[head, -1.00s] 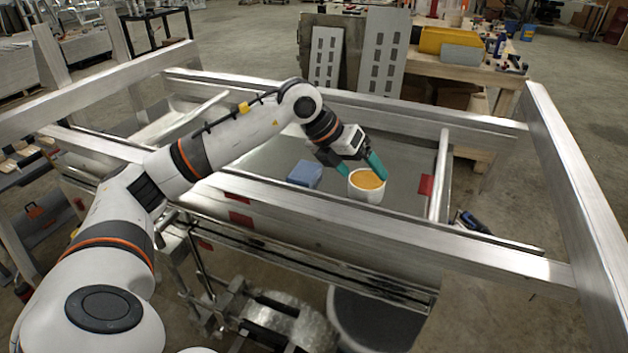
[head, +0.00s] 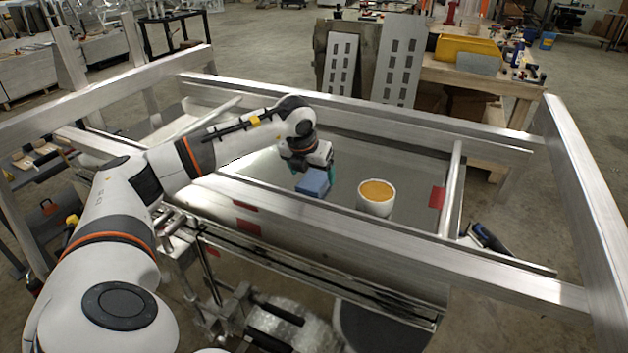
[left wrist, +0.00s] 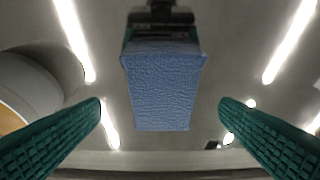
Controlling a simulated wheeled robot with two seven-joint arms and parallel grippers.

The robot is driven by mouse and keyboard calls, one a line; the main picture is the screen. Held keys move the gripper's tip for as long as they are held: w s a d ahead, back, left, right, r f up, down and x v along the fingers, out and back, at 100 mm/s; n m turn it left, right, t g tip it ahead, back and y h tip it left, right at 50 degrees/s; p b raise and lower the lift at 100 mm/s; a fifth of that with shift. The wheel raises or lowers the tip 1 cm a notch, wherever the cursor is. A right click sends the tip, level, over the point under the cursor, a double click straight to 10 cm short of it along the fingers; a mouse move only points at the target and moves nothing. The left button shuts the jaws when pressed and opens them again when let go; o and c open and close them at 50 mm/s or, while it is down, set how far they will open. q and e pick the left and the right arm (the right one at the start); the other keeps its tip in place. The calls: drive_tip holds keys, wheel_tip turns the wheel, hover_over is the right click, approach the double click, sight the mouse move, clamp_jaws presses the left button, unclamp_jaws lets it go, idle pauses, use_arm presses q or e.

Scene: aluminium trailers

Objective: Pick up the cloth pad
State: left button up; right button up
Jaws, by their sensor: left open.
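The cloth pad (head: 313,182) is a blue block lying on the grey trailer bed (head: 345,165). In the left wrist view the pad (left wrist: 165,92) has a rough blue face and a dark part behind its upper edge. My left gripper (head: 316,174) is at the pad in the head view, with a teal finger beside the pad's right side. In the left wrist view its two teal fingertips (left wrist: 161,106) are apart, one on each side of the pad, with gaps between. How deep the fingers reach around it is unclear. My right gripper is not in view.
A white tub (head: 376,203) with an orange top stands right of the pad. It shows partly at the left of the left wrist view (left wrist: 35,70). Aluminium rails (head: 390,235) surround the bed. A workbench (head: 470,75) stands behind.

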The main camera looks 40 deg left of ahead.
sight(313, 181)
use_arm(q)
drive_tip(key=p+x, duration=0.1)
drive_tip(key=x, duration=0.2)
drive_tip(key=shift+s+a+f, duration=0.1)
drive_tip(key=shift+f, duration=0.1)
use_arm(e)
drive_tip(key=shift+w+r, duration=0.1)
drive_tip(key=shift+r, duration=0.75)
use_arm(q)
drive_tip(key=shift+f+b, duration=0.2)
drive_tip(key=shift+b, duration=0.25)
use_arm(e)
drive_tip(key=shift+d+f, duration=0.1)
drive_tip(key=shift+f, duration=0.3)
